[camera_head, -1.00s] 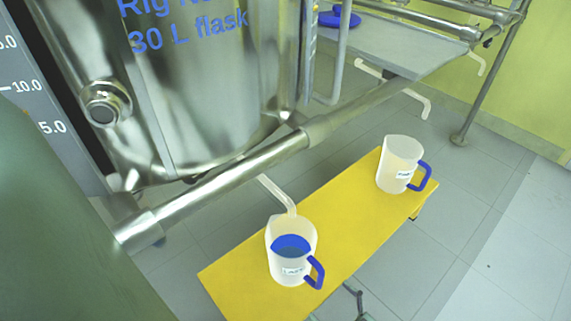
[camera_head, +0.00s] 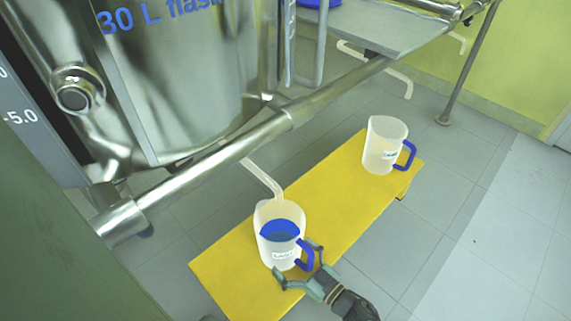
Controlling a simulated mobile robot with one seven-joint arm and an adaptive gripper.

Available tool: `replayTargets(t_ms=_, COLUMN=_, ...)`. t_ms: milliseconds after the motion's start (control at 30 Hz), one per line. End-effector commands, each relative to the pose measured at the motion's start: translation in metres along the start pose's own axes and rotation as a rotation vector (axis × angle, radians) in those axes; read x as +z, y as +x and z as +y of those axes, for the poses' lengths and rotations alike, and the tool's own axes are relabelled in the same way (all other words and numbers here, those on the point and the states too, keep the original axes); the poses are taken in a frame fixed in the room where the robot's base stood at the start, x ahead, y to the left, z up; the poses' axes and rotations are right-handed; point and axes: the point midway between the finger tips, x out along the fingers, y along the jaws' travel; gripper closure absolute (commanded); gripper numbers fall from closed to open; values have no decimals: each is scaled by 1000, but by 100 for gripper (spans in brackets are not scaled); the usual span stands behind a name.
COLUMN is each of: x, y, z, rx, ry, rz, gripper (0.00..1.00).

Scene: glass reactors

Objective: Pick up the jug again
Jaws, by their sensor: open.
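Two translucent white jugs with blue handles stand upright on a yellow bench (camera_head: 225,277). The nearer jug (camera_head: 268,220) has a dark blue area showing inside it and a small label on its front. A pale bent spout pipe (camera_head: 262,178) ends close to its rim. The farther jug (camera_head: 381,140) stands at the bench's far right end with its handle to the right. My gripper (camera_head: 298,263) is open at the nearer jug, its fingers spread around the lower part of the blue handle. Whether the fingers touch the handle I cannot tell.
A large steel vessel (camera_head: 190,80) stands behind the bench. A thick metal rail (camera_head: 240,145) runs diagonally between them. A grey shelf (camera_head: 375,35) with a frame is at the upper right. Tiled floor (camera_head: 440,220) to the right is clear.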

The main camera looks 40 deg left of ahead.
Motion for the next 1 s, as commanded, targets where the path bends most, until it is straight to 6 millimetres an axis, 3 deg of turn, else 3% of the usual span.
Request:
replayTargets(t_ms=167, x=0, y=0, z=0, rx=0, ry=0, rz=0, gripper=5)
replayTargets(t_ms=1000, x=0, y=0, z=0, rx=-1, ry=1, rz=1, gripper=61)
